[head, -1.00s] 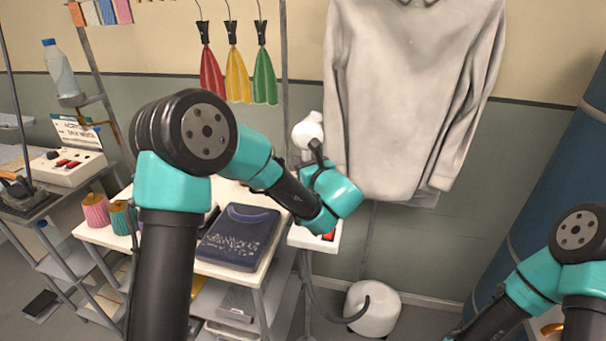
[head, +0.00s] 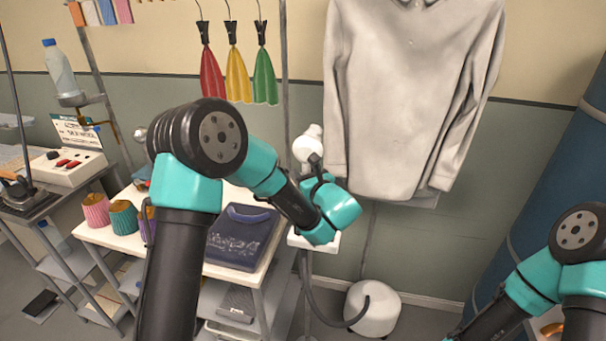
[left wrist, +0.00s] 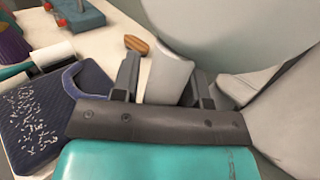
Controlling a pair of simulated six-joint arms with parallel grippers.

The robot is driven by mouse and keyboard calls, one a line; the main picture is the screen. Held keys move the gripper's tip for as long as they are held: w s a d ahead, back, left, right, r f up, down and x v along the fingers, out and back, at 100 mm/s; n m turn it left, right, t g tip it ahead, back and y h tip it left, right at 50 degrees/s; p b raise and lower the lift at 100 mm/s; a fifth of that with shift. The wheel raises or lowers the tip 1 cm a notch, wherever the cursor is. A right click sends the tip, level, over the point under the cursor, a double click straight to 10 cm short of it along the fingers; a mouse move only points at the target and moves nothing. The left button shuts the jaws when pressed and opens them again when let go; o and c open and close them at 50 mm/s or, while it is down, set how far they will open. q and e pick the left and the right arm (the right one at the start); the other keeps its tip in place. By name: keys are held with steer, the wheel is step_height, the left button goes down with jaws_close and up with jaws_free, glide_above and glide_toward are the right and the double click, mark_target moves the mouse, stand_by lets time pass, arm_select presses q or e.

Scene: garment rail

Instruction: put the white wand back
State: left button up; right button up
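The white wand (head: 307,146) stands roughly upright just left of the grey shirt, its rounded head upward. My left gripper (head: 318,172) is at the wand below its head. In the left wrist view, the wand's white body (left wrist: 168,78) sits between the two dark fingers of the left gripper (left wrist: 164,80), which are shut on it. A white bracket or box (head: 296,240) shows in part below my left gripper, mostly hidden by it. My right arm shows at the lower right, but its gripper is out of view.
The grey shirt (head: 412,100) hangs close to the right of the wand. A white steamer base (head: 372,309) with a dark hose stands on the floor. Coloured cloths hang behind.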

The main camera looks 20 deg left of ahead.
arm_select(q)
steer(key=shift+o, duration=0.9)
steer(key=shift+r, duration=0.15)
steer(key=v, duration=1.2)
stand_by(0.7)
